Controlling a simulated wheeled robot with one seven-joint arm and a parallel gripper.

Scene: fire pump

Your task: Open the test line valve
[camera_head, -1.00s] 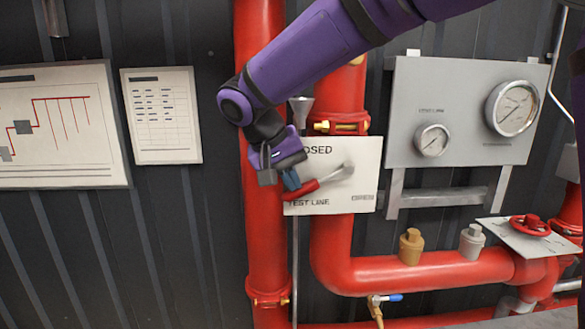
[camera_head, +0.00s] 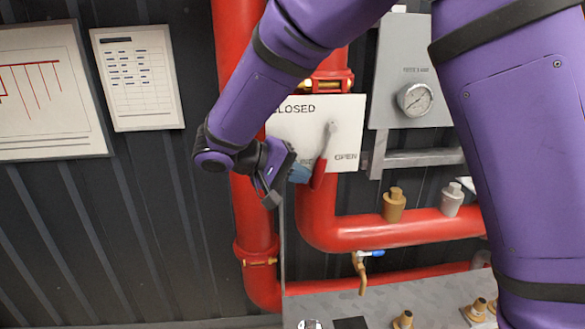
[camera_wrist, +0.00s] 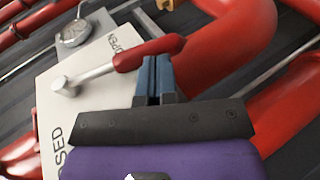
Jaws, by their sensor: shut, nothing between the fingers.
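The test line valve has a grey lever with a red handle (camera_head: 319,174) on a white placard (camera_head: 292,126) marked CLOSED at upper left and OPEN at lower right. The lever hangs from its pivot, steeply down and slightly left, with its tip left of the word OPEN. My gripper (camera_head: 301,174) is shut and empty, with its blue fingers at the left side of the handle's end. In the wrist view the fingertips (camera_wrist: 155,64) are against or very near the red handle (camera_wrist: 150,52). Contact is hard to confirm. My arm hides the placard's lower left.
Red pipes (camera_head: 345,232) run behind and below the placard. A small tap with a blue handle (camera_head: 371,253) sits below. A gauge panel (camera_head: 415,65) is at right, partly behind my arm. Wall papers (camera_head: 137,78) hang at left, with clear wall beneath.

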